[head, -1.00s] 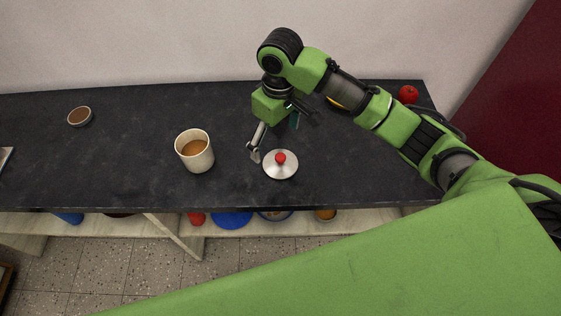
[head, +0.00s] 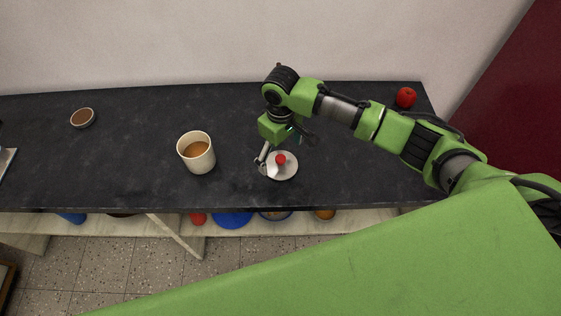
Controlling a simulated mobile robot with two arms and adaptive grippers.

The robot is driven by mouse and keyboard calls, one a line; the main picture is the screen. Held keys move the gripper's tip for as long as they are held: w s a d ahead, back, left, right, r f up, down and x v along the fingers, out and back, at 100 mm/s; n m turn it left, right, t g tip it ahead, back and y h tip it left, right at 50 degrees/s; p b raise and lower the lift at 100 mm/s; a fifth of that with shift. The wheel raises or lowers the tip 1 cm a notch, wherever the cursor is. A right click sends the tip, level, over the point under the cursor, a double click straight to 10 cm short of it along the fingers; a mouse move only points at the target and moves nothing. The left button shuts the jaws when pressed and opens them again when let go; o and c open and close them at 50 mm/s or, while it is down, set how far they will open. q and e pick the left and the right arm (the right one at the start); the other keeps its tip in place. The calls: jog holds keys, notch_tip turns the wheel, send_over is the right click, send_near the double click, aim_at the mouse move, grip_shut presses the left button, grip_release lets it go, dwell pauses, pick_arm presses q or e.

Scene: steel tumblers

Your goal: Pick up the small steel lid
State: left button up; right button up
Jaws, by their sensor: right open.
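The small steel lid (head: 286,171) lies on the dark countertop. It is a round silver disc with a red knob (head: 281,159) on top. My right gripper (head: 283,150) is open above the lid's far side. One finger hangs by the lid's left edge, close to the knob; the other is partly hidden behind the gripper body. Whether a finger touches the lid I cannot tell. My left gripper is not in view.
A cream cup (head: 197,160) with brown content stands left of the lid. A small brown-filled bowl (head: 82,118) sits far left. A red apple-like object (head: 405,97) is at the back right. The countertop's front edge (head: 120,211) runs just below the lid.

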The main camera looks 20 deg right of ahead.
aim_at(281, 158)
jog(key=shift+f, duration=1.7)
jog(key=shift+c, duration=0.4)
